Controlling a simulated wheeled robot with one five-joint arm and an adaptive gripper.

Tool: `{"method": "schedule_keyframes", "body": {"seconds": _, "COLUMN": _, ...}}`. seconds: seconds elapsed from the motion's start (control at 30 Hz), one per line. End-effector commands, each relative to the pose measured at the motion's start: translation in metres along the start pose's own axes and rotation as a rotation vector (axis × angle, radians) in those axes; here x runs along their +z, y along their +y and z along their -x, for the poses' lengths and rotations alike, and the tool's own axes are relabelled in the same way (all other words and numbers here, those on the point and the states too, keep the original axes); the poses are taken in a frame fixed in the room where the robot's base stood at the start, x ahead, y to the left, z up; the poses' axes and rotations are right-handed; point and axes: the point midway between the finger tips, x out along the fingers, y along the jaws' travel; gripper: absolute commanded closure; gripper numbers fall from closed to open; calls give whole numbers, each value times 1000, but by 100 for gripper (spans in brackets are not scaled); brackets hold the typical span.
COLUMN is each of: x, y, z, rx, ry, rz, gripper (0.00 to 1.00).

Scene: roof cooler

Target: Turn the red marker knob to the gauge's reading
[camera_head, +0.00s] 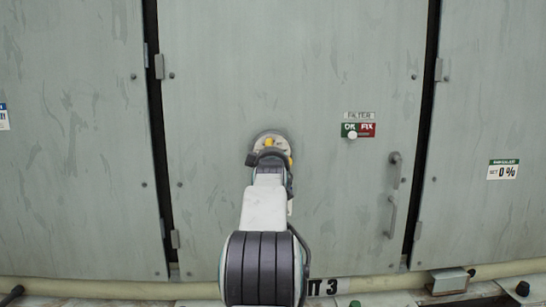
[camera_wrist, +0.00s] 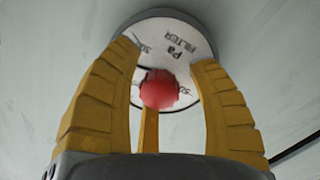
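The red marker knob (camera_wrist: 160,90) sits at the middle of the round white gauge (camera_wrist: 178,38) in the wrist view. In the head view the gauge (camera_head: 267,135) is mostly covered by my gripper, and the knob is hidden.
The gauge is on a grey cabinet door (camera_head: 290,60). To its right are an OK/FIX filter plate (camera_head: 366,130) with a white knob (camera_head: 352,135), and a door handle (camera_head: 393,190). A "SET 0 %" label (camera_head: 503,170) is on the right panel. A pipe (camera_head: 110,290) runs along the bottom.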

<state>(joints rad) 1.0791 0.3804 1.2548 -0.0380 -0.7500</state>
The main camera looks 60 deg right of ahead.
Motion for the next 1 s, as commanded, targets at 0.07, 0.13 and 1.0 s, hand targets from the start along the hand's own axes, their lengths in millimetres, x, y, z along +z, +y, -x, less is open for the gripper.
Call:
{"method": "schedule_keyframes", "body": {"seconds": 0.07, "x": -1, "y": 0, "z": 0, "rx": 1, "ry": 2, "rz": 0, "gripper": 44}}
{"method": "schedule_keyframes", "body": {"seconds": 0.13, "x": -1, "y": 1, "z": 0, "rx": 2, "ry": 2, "rz": 0, "gripper": 44}}
{"method": "schedule_keyframes", "body": {"seconds": 1.0, "x": -2, "y": 1, "z": 84, "rx": 2, "ry": 3, "rz": 0, "gripper": 44}}
